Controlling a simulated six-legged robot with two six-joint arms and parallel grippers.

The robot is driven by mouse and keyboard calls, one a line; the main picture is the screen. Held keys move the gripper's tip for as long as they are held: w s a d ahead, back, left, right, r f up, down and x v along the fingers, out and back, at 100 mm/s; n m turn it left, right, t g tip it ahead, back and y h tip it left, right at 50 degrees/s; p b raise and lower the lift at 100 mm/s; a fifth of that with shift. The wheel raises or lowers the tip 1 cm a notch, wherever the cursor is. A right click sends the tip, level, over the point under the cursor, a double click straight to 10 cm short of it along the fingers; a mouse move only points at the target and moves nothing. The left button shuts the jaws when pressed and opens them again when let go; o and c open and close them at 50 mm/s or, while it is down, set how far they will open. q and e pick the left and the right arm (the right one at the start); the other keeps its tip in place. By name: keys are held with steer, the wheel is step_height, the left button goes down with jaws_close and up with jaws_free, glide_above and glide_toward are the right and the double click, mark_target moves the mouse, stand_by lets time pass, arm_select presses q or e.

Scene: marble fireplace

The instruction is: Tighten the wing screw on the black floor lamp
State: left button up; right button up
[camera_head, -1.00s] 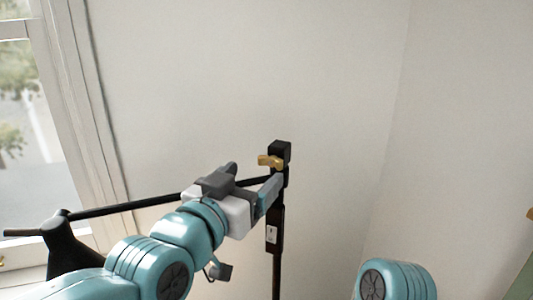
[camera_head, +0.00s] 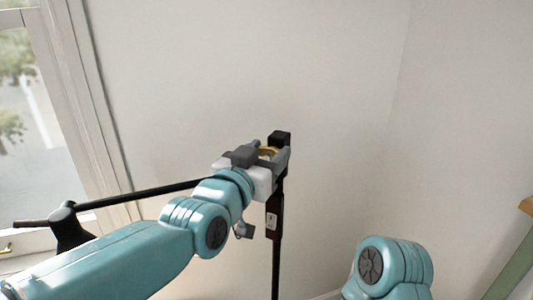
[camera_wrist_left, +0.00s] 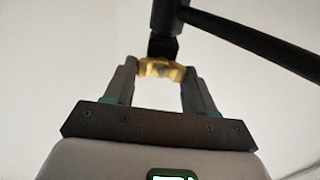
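The yellow wing screw (camera_head: 269,151) sits near the top of the upright post of the black floor lamp (camera_head: 278,240). My left gripper (camera_head: 272,149) is at the screw, with one finger on either side of it. In the left wrist view the wing screw (camera_wrist_left: 160,69) lies between the two fingertips (camera_wrist_left: 161,68), its wings very close to both. The fingers stand wide apart; I cannot tell whether they touch the wings. The gripper partly hides the screw in the head view. My right gripper is out of view; only part of my right arm shows.
The lamp's thin black boom (camera_head: 140,196) runs left behind my left arm to its black shade (camera_head: 66,232), near the window (camera_head: 25,110). Pale walls stand behind. A green and wooden edge (camera_head: 515,262) shows at the right.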

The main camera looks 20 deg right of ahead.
arm_select(q)
steer(key=shift+f, duration=0.1)
steer(key=shift+f+m+b, duration=0.1)
steer(key=shift+m+b, duration=0.3)
steer(key=shift+b, duration=0.05)
steer(key=shift+m+b, duration=0.8)
steer(key=shift+m, duration=0.3)
steer(key=shift+s+d+m+b, duration=0.1)
steer(key=shift+m+b, duration=0.25)
steer(key=shift+m, duration=1.45)
steer(key=m, duration=1.1)
steer(key=shift+s+d+f, duration=0.1)
steer(key=shift+f, duration=0.05)
steer(key=shift+m, duration=0.3)
